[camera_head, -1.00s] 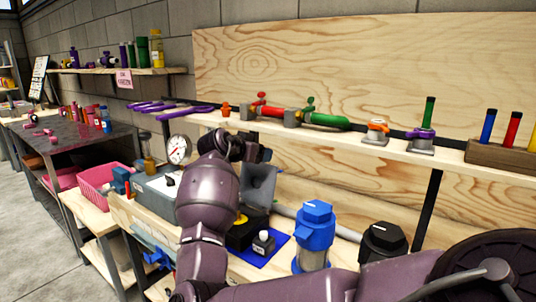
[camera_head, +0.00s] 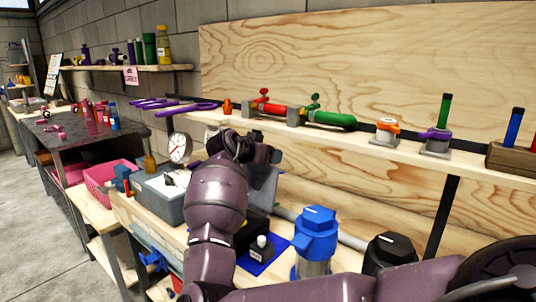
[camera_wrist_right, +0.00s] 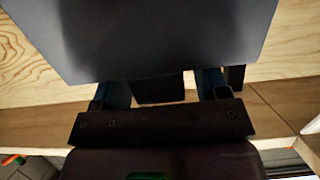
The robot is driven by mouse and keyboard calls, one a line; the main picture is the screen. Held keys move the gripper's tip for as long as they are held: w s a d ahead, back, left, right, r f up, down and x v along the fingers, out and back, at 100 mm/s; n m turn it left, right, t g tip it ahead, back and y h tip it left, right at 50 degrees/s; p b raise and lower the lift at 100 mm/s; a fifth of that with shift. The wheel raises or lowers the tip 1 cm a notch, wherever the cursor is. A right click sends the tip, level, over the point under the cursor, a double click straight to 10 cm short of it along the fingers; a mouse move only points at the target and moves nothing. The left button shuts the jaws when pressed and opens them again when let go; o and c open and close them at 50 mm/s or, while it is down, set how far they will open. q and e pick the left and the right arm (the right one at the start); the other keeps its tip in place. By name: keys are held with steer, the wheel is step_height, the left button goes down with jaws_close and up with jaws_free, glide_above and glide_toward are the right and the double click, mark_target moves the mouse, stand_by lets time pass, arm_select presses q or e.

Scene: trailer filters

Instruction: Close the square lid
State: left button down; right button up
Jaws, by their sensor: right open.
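A flat grey square panel, which looks like the lid (camera_head: 264,188), stands raised and tilted behind my right arm in the head view. It also fills the top middle of the right wrist view as a dark grey plate (camera_wrist_right: 150,35). My right gripper (camera_wrist_right: 163,88) is open, with its fingers spread at the plate's near edge. I cannot tell whether they touch it. In the head view my right arm hides the fingers and part of the lid. My left gripper is not in view.
A blue-topped filter (camera_head: 315,235) and a black-topped one (camera_head: 388,250) stand right of the arm. A grey box (camera_head: 158,193) and gauge (camera_head: 180,147) are left. A shelf (camera_head: 360,143) with valves runs behind.

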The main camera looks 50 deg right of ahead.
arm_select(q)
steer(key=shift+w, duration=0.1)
